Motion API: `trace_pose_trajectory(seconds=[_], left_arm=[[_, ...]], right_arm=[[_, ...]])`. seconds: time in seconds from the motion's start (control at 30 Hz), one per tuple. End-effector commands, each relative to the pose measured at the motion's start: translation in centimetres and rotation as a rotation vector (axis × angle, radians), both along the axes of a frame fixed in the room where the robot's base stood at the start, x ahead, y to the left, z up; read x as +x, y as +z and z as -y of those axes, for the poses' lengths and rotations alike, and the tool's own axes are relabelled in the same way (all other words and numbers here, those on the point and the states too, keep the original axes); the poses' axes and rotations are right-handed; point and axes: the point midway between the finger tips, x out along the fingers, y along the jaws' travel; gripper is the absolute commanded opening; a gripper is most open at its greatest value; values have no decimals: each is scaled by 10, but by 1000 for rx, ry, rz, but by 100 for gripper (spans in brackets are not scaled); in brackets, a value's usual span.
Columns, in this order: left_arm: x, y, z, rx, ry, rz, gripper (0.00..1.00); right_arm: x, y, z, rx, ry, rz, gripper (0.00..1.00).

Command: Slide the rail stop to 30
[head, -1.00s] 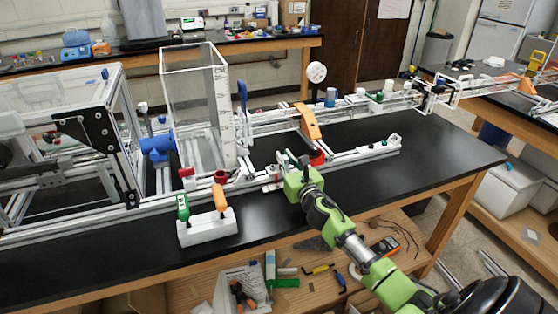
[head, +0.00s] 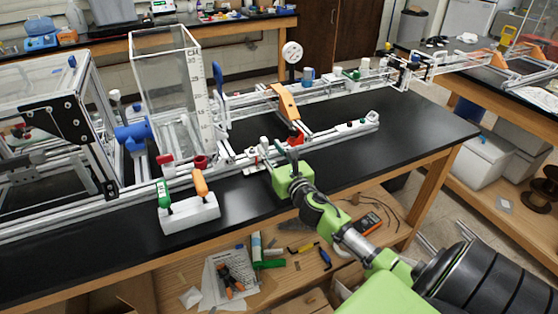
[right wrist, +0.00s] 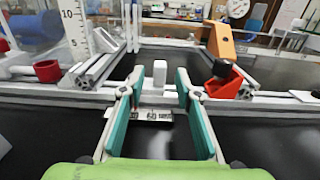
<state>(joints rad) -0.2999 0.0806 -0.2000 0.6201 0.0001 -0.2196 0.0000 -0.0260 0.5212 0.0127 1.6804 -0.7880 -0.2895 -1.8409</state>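A small white upright block, which looks like the rail stop (right wrist: 159,75), stands on the near aluminium rail in the right wrist view. It also shows as a small white post in the head view (head: 264,142). My right gripper (right wrist: 159,80) is open, with one teal-padded finger on each side of the block and visible gaps to both. In the head view, the green right gripper (head: 275,160) reaches the rail from the front. A small plate with dark markings (right wrist: 152,115) lies below the block; its numbers are too small to read. My left gripper is not in view.
A red clamp (right wrist: 222,82) with a black knob sits right of the fingers, a red cup (right wrist: 47,71) to the left. A clear tank (head: 170,85) and orange bracket (head: 286,102) stand behind. A white holder (head: 189,213) with green and orange handles stands in front.

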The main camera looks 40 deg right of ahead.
Motion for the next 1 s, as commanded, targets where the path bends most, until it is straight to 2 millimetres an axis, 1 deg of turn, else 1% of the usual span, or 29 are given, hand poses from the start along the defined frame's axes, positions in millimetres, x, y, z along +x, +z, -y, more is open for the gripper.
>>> trace_pose_trajectory(seconds=[0.03, 0.2, 0.3, 0.4, 0.57, 1.0], left_arm=[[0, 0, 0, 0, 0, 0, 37], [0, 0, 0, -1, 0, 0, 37], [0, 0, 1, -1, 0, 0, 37], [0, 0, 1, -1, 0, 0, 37], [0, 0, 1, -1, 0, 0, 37], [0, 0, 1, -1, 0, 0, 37]], right_arm=[[-11, -1, -3, -1, 1, -2, 31], [-39, -1, -9, -1, 0, -2, 31], [-50, 0, -12, 1, 0, -1, 31], [-57, 0, -13, 0, 0, 0, 31], [-62, 1, -14, 0, 0, 1, 31], [-61, 1, -14, 0, 0, 1, 31]])
